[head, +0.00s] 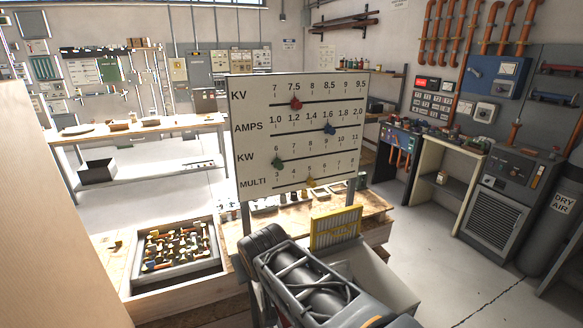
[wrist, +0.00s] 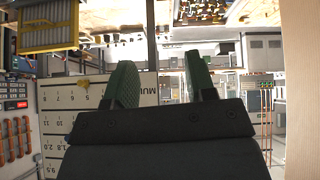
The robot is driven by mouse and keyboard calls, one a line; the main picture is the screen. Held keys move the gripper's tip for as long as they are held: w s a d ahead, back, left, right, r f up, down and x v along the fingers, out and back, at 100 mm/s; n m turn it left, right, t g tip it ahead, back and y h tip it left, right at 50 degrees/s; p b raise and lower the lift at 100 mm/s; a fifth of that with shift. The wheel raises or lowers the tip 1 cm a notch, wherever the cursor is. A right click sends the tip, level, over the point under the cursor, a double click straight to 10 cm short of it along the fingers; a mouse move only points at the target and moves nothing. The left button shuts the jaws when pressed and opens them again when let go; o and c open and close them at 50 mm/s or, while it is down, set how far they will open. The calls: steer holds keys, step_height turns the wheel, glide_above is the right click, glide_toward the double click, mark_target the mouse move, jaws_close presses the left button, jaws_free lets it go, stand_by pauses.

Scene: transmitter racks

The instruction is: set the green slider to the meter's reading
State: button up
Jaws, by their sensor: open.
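A white scale board (head: 345,120) stands upright in the head view with rows KV, AMPS, KW and MULTI. The green slider (head: 277,163) sits at the left end of the KW row, near the 6. A red slider (head: 296,103) is near 7.5 on KV, a blue one (head: 330,128) near 1.6 on AMPS, and a yellow one (head: 310,182) near 5 on MULTI. In the wrist view the board (wrist: 92,110) appears upside down; the green slider is hidden there. My gripper (wrist: 160,66) is open and empty, with green-padded fingers. I cannot tell which meter is meant; no reading is legible.
A workbench (head: 375,205) stands behind the board, with a tray of small parts (head: 178,252) to its left. A yellow-framed grille (head: 336,228) stands close to my arm. A grey dry-air machine (head: 510,200) is at right. The floor between is clear.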

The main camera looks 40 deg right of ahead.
steer(key=w+d+r+m+t+h+b, duration=0.1)
steer(key=w+d+r+t+h, duration=0.1)
steer(key=w+d+t, duration=0.3)
steer(key=w+d+r+m+h+b, duration=0.15)
steer(key=w+d, duration=0.25)
steer(key=d, duration=0.4)
steer(key=n+t, duration=0.1)
steer(key=t, duration=0.4)
glide_toward(281, 167)
steer(key=shift+y, duration=0.45)
steer(key=x, duration=0.4)
steer(key=p+x, duration=0.1)
steer(key=x, duration=0.4)
steer(key=shift+w+d+r, duration=0.1)
steer(key=shift+w+d, duration=0.15)
steer(key=shift+d, duration=0.05)
steer(key=shift+c, duration=0.2)
jaws_close()
